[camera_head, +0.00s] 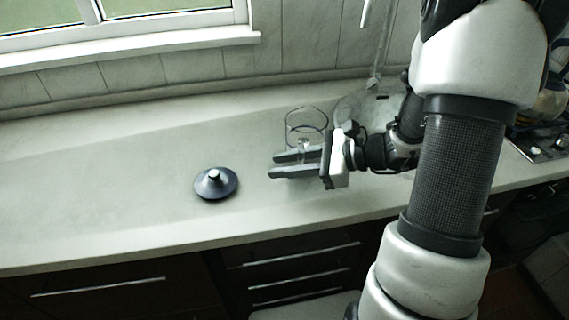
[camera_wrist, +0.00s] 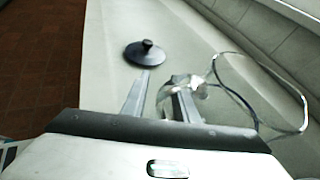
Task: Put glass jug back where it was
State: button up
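The clear glass jug (camera_head: 305,124) stands on the worktop just behind my gripper's fingers in the head view. In the wrist view the jug (camera_wrist: 262,92) is at the right, with its rim toward the right edge. My gripper (camera_head: 273,165) reaches in from the right, low over the worktop, with its two fingers apart. In the wrist view a gap shows between the fingertips (camera_wrist: 162,78). The jug's handle is by the right finger there, partly overlapping it; I cannot tell whether they touch. The jug's lower part is partly hidden by the fingers.
A dark lid with a knob (camera_head: 216,183) lies on the worktop left of my gripper, and ahead of the fingers in the wrist view (camera_wrist: 144,52). The worktop (camera_head: 110,190) is clear farther left. The tiled wall and window sill run behind.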

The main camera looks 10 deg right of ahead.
jog(key=shift+r, duration=0.1)
jog(key=shift+d+r, duration=0.15)
jog(key=shift+r, duration=0.05)
jog(key=p+v, duration=0.2)
jog(key=v, duration=0.9)
jog(key=shift+s+d, duration=0.2)
jog(key=shift+d, duration=0.05)
